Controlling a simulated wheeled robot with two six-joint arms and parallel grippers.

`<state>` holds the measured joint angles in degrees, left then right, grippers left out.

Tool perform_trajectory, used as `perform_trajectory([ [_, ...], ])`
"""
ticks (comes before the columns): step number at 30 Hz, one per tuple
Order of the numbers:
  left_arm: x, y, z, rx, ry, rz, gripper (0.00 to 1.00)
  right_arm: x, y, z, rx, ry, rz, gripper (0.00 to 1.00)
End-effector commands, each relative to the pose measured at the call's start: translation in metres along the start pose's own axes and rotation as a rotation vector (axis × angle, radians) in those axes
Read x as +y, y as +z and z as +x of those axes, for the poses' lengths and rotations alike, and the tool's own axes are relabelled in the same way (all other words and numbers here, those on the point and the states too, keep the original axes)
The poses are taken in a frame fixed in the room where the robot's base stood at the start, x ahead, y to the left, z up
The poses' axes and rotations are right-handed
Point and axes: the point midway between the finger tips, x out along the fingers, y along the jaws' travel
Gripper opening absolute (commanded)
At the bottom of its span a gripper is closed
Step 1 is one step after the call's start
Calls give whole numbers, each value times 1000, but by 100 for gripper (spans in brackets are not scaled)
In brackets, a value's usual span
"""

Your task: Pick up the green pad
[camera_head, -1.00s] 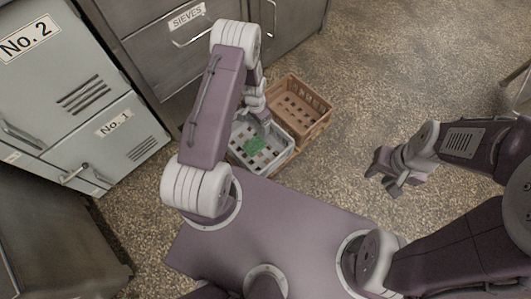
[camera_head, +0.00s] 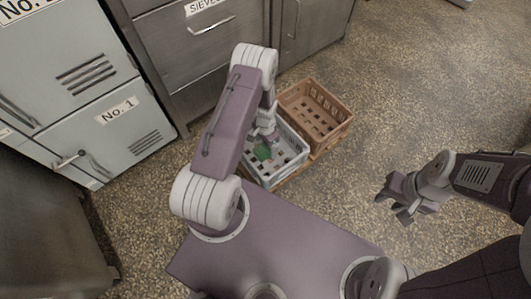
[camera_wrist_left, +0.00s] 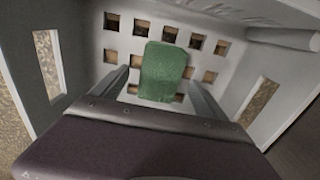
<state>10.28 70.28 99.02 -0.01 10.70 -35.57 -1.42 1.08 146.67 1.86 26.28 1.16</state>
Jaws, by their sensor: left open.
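In the left wrist view the pad (camera_wrist_left: 163,72) lies on the crate's perforated floor (camera_wrist_left: 121,44), ahead of the fingers. My left gripper (camera_head: 264,142) reaches down into the crate. Its fingers (camera_wrist_left: 160,88) are spread apart, one to each side of the pad's lower part in the picture. I cannot tell how far above the pad they are. My right gripper (camera_head: 401,201) hangs over the open floor at the right, its fingers apart and empty.
A brown slotted crate (camera_head: 316,112) stands just behind the grey-white crate and looks empty. Grey drawers and cupboards (camera_head: 205,60) and the No. 1 locker (camera_head: 105,140) line the left and back. Speckled floor (camera_head: 420,90) is clear to the right.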

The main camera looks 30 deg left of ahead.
Motion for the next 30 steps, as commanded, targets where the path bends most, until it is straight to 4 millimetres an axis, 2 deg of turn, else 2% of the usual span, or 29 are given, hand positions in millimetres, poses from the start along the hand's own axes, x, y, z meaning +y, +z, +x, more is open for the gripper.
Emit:
perform_trajectory([
  [1,-1,0,20,0,0,0,85,0,2,20,0,0,0,34],
  [3,-1,0,30,0,0,0,85,0,3,27,-1,0,0,34],
  [10,-1,0,28,1,-1,0,85,0,3,24,0,0,0,34],
  [11,-1,0,28,1,-1,0,79,0,3,24,0,0,0,34],
  [17,-1,0,28,1,-1,0,23,0,3,24,0,0,0,34],
  [18,-1,0,28,1,-1,0,21,0,3,24,0,0,0,34],
  [26,-1,0,26,1,-1,0,21,0,2,22,0,0,0,34],
  [29,-1,0,10,1,-2,0,21,0,1,9,0,0,0,34],
  [30,-1,0,-1,1,-2,0,21,0,0,1,0,0,0,34],
])
